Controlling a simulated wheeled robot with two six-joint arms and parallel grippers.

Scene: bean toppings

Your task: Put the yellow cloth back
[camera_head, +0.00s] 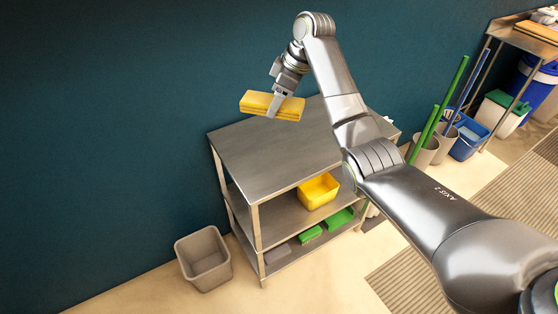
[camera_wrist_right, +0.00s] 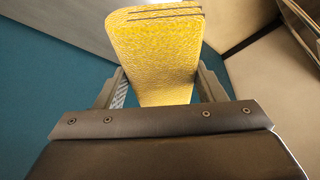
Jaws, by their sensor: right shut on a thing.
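The yellow cloth (camera_head: 272,105) is a flat, folded, layered piece. My right gripper (camera_head: 274,104) is shut on it and holds it in the air, above the back left part of the steel shelf unit's top (camera_head: 275,150) in the picture. In the right wrist view the cloth (camera_wrist_right: 158,60) stands between the two fingers (camera_wrist_right: 158,88), its layered edge away from the palm. A yellow bin (camera_head: 318,190) sits on the middle shelf and looks empty from here. My left gripper is not in view.
Green items (camera_head: 340,219) and a grey item (camera_head: 277,254) lie on the bottom shelf. A grey waste bin (camera_head: 204,259) stands on the floor at left. The shelf top looks mostly clear; a dark wall is behind.

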